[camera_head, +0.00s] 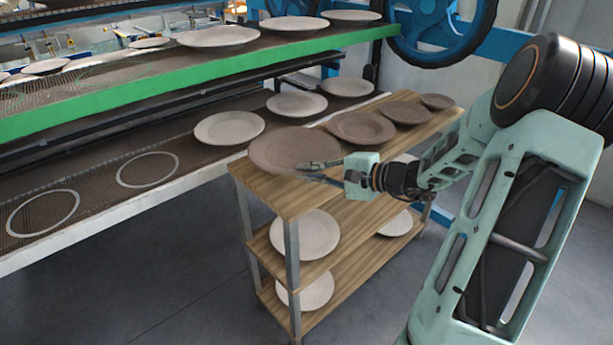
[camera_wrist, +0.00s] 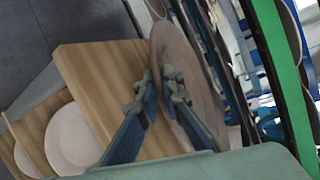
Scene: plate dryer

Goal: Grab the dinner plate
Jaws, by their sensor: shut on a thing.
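The dinner plate, a large brown plate (camera_head: 285,146), is at the near left end of the wooden cart's top (camera_head: 285,200), reaching over its left edge toward the conveyor. My gripper (camera_head: 322,166) is at the plate's right near rim, with its fingers shut on that rim. The wrist view shows the plate (camera_wrist: 198,75) with my gripper's fingertips (camera_wrist: 158,84) on either side of its edge. I cannot tell whether the plate rests on the wood or is slightly raised.
Smaller brown plates (camera_head: 361,128) stand behind on the cart top. Pale plates lie on its lower shelves (camera_head: 310,233). A conveyor left of the cart carries pale plates (camera_head: 229,128) and empty white rings (camera_head: 147,170). A green-edged conveyor (camera_head: 200,77) runs above it.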

